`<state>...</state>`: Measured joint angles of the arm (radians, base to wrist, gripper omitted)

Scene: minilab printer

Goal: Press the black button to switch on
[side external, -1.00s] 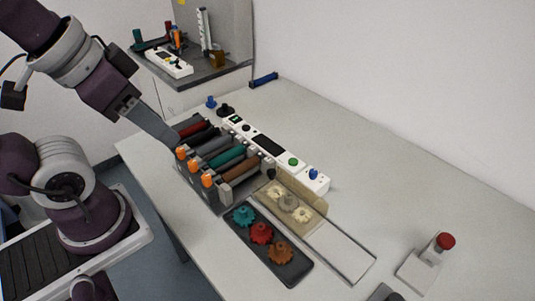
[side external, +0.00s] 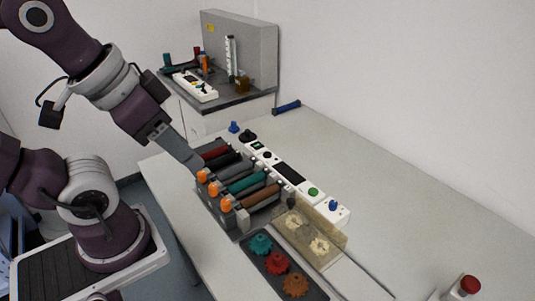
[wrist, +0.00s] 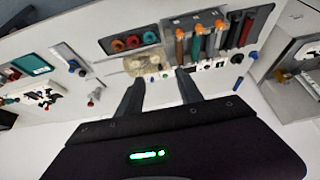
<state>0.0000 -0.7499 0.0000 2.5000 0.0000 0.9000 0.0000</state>
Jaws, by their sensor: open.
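The white control panel (side external: 300,184) lies behind the rollers, with a dark screen (side external: 289,173), a green button (side external: 313,191), a small green-lit switch (side external: 257,146) and a small black round control (side external: 267,155). A separate black knob-like piece (side external: 248,136) stands at its far end, beside a blue knob (side external: 233,127). I cannot tell which black piece is the task's button. My gripper (side external: 197,168) is over the roller rack's left edge, apart from the panel. In the wrist view my gripper (wrist: 158,80) is open, with nothing between its fingers.
The rack holds several coloured rollers (side external: 245,182) with orange knobs. A dark tray (side external: 254,258) holds teal, red and orange gears. Pale gears (side external: 319,246) sit in a tan box. A red-topped button (side external: 470,284) stands at the lower right. The table behind the panel is clear.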

